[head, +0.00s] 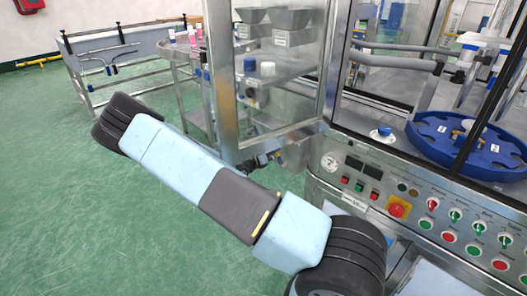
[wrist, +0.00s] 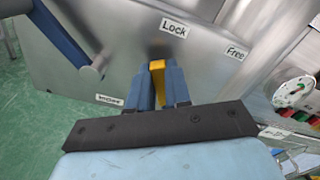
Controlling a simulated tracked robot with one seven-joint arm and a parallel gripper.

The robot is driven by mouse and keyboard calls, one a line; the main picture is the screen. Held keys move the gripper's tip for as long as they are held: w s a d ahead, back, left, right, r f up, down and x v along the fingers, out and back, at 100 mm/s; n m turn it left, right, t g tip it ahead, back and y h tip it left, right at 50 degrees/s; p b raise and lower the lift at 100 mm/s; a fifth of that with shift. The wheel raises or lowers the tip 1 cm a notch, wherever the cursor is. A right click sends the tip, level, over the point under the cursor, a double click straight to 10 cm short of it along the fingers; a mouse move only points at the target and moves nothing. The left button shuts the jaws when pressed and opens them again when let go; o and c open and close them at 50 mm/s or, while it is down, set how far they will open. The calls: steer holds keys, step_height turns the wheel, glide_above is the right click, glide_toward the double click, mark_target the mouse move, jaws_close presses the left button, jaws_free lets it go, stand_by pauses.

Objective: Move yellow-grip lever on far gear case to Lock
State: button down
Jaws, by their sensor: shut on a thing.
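In the wrist view, the yellow grip (wrist: 158,76) of the lever sits between the fingers of my gripper (wrist: 160,82), which is shut on it. The grip is below the "Lock" label (wrist: 174,28) on a grey metal gear case (wrist: 110,60). The "Free" label (wrist: 236,53) is to the right of the grip. The lever's lower part is hidden behind my fingers and the dark gripper body.
A dial gauge (wrist: 292,92) is at the right. The head view shows a control panel (head: 420,215) with several buttons, an open glazed door (head: 275,70) and free green floor (head: 60,180) at left.

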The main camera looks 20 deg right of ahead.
steer(key=shift+w+d, duration=0.1)
stand_by(0.3)
steer(key=c, duration=1.1)
jaws_free()
steer(key=shift+w, duration=0.25)
steer(key=shift+o, duration=0.2)
steer(key=v, duration=1.4)
steer(key=shift+f, duration=0.15)
